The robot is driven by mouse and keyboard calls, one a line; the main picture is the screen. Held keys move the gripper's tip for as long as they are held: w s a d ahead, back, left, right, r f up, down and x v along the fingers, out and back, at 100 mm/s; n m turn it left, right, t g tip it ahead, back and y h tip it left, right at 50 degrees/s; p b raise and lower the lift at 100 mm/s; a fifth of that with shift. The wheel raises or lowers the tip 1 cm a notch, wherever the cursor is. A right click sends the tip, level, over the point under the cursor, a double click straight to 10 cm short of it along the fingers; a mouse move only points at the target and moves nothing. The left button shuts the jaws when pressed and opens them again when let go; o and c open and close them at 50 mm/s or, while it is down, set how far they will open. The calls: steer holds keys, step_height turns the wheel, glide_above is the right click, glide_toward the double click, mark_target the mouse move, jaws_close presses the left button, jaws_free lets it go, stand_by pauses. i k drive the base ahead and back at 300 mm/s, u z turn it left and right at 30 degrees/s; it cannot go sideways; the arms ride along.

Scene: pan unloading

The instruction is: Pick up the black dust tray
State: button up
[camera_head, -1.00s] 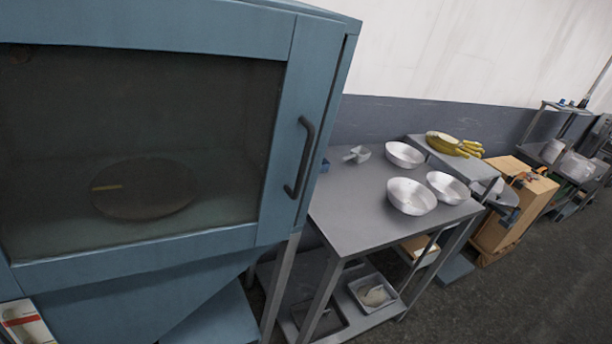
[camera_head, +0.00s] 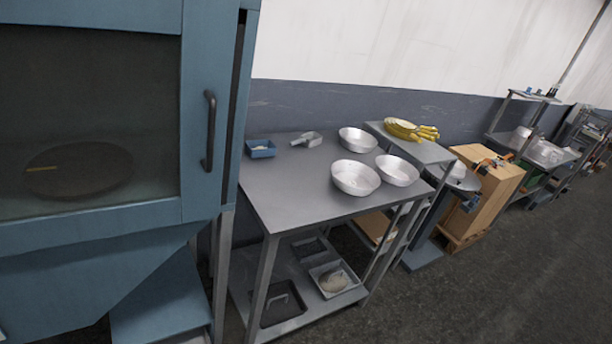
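A dark, shallow tray (camera_head: 281,306) lies on the lower shelf of the grey metal table, at its left front. It looks black. A smaller dark tray (camera_head: 308,247) sits behind it on the same shelf. I cannot tell for sure which of the two is the dust tray. A table leg stands just left of the front tray, which appears unheld. My gripper is not in view.
The grey table (camera_head: 300,205) carries a blue tray (camera_head: 261,149), a metal scoop (camera_head: 306,139) and three metal bowls. A light tray (camera_head: 330,290) with pale contents shares the lower shelf. A blue glass-fronted cabinet (camera_head: 190,130) stands at left. Dark floor (camera_head: 470,290) is clear at right.

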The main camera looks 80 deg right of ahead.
mark_target(283, 302)
steer(key=u, duration=0.05)
steer(key=k, duration=1.95)
steer(key=z, duration=1.9)
steer(key=i, duration=1)
steer(key=z, duration=0.05)
